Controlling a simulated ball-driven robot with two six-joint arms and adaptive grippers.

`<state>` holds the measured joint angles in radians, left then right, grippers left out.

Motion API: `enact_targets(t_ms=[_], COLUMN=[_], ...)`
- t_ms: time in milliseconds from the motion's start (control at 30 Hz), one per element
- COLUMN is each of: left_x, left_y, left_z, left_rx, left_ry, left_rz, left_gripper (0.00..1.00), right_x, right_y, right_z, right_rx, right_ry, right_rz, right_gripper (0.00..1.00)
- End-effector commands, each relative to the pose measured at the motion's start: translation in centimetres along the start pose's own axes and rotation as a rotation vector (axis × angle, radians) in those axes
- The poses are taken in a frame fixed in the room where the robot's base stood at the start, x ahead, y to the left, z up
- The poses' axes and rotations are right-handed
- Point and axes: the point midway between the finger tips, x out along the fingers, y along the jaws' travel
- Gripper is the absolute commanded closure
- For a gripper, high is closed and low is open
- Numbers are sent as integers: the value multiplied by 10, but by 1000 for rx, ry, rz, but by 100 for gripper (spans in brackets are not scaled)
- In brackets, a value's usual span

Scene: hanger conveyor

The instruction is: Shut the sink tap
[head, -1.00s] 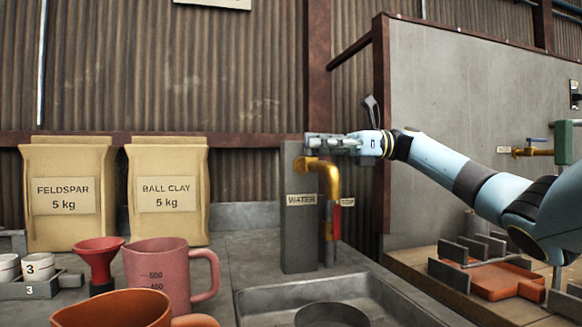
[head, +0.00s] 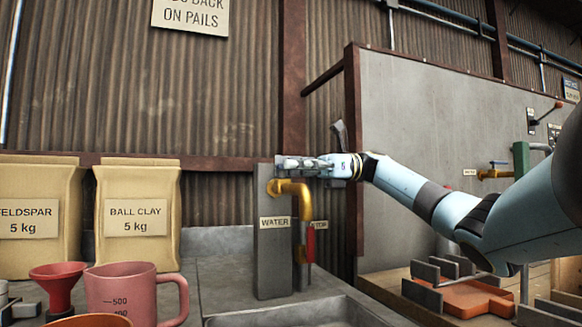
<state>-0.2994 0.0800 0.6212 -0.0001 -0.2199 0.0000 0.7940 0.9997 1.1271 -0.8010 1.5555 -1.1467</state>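The brass sink tap (head: 302,198) comes out of a grey post (head: 273,270) marked WATER, above the sink. A red-gripped lever (head: 310,243) hangs straight down beside the tap's pipe, next to a small label that looks like STOP. My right gripper (head: 286,163) reaches in from the right, level and pointing left, just above the tap's bend and well above the lever. It appears empty. Its fingers show edge-on, so the gap between them cannot be judged. My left gripper is not in view.
The sink basin (head: 340,305) lies below the tap. A grey partition (head: 430,120) and an orange tray (head: 470,298) are at the right.

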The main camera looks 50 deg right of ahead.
Motion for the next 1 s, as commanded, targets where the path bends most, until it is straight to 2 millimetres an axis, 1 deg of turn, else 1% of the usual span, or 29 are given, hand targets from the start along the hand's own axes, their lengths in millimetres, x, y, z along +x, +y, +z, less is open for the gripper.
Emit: enact_targets(t_ms=[167, 267, 367, 600, 700, 833, 1000], left_x=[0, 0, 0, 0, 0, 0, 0], left_y=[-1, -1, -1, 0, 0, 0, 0], left_z=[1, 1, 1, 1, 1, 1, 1], left_rx=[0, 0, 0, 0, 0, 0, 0], left_ry=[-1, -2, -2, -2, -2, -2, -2], left_rz=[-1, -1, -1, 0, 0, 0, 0], left_gripper=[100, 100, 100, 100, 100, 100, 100], right_x=[-1, -8, -23, -80, -98, -112, -120], right_y=[0, -1, -1, -1, -1, -1, 0], right_z=[0, 0, 0, 1, 1, 1, 0], right_rx=[0, 1, 2, 0, -1, -2, 0], right_ry=[0, 1, 1, -5, -5, -2, -1], right_rz=[0, -2, -4, -5, -3, -2, 0], right_gripper=[60, 60, 60, 60, 60, 60, 60])
